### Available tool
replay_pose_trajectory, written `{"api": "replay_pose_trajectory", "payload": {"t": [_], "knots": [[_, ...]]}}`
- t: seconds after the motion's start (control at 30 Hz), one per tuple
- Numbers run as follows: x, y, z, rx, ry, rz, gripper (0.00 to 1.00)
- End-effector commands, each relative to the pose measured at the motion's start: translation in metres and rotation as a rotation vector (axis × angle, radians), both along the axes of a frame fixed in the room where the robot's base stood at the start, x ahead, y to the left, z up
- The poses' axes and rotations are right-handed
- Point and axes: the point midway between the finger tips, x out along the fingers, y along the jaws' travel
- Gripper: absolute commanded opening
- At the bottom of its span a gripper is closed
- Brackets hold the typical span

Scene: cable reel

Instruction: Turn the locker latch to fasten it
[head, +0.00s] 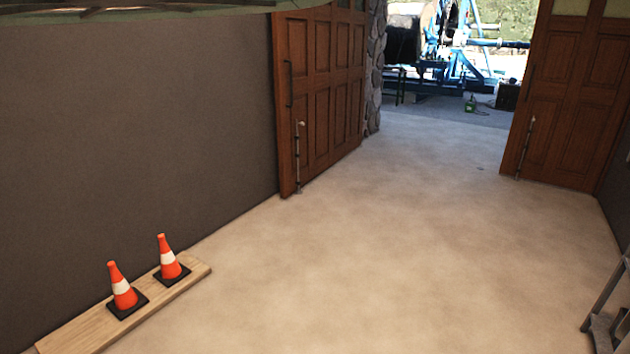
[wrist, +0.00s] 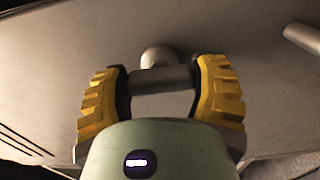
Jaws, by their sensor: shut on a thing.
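The locker latch (wrist: 162,80) shows in the wrist view as a grey bar on a round knob-like hub, set on a pale flat panel, the locker door (wrist: 55,75). My gripper (wrist: 161,82) has its two yellow-padded fingers on either end of the bar and is shut on it. The bar lies about level across the picture between the fingers. The locker and my gripper are not seen in the head view.
A grey bar (wrist: 303,38), perhaps a handle, is at the upper right of the wrist view. In the head view, two orange cones (head: 123,288) stand on a wooden plank (head: 75,326) by the left wall. Wooden doors (head: 325,90) stand open; the floor (head: 370,230) between is clear.

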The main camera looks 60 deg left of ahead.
Motion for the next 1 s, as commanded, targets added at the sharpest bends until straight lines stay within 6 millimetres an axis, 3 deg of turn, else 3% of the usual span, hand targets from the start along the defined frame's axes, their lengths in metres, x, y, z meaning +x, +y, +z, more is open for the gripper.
{"api": "replay_pose_trajectory", "payload": {"t": [0.33,0.77,1.0], "knots": [[0.000,0.000,0.000,-0.001,0.001,0.001,0.96],[-0.004,0.004,0.001,-0.005,0.000,-0.005,0.96],[-0.010,0.023,-0.001,-0.002,0.005,0.004,0.96]]}}
